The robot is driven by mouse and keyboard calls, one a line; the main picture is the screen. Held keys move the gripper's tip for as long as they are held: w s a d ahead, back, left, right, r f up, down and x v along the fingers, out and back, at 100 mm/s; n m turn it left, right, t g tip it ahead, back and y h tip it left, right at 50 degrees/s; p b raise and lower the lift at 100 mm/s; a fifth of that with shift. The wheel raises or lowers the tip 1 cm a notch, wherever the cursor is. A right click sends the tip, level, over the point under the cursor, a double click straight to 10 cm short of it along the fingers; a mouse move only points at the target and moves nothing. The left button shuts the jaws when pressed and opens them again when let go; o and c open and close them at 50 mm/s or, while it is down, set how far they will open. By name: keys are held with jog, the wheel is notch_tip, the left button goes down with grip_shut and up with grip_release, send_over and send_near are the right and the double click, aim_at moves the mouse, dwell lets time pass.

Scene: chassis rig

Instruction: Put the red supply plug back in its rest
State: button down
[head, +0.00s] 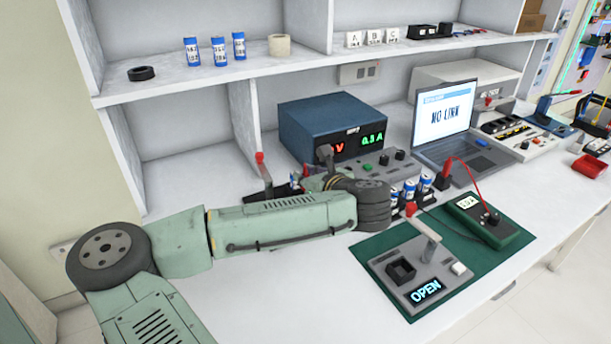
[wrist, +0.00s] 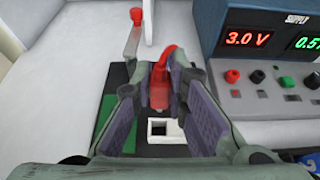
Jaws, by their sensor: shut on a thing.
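The red supply plug (wrist: 159,94) is between the padded fingers of my gripper (wrist: 160,88) in the wrist view, with its red lead arching up from it. My gripper is shut on the plug. Just below the plug in the picture is a white square frame with a dark opening (wrist: 157,130), which looks like the rest. The plug appears apart from that opening, but I cannot tell its height above it. In the head view my gripper (head: 303,181) is at the bench before the blue power supply (head: 322,117), and my arm hides most of the plug and rest.
A lever with a red knob (wrist: 136,17) stands behind and left of my gripper. The supply's control strip with red, black and green terminals (wrist: 257,77) is close on the right. Blue cells in a holder (head: 410,192) and a green mat with a tester reading OPEN (head: 415,270) lie further right.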

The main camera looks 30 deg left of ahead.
jog(key=shift+f+b, duration=1.8)
jog(key=shift+f, duration=0.8)
jog(key=shift+f+b, duration=1.45)
jog(key=shift+f, duration=0.4)
jog(key=c, duration=1.5)
grip_release()
jog(key=shift+f, duration=0.1)
jog(key=shift+d, duration=0.1)
jog(key=v, duration=1.2)
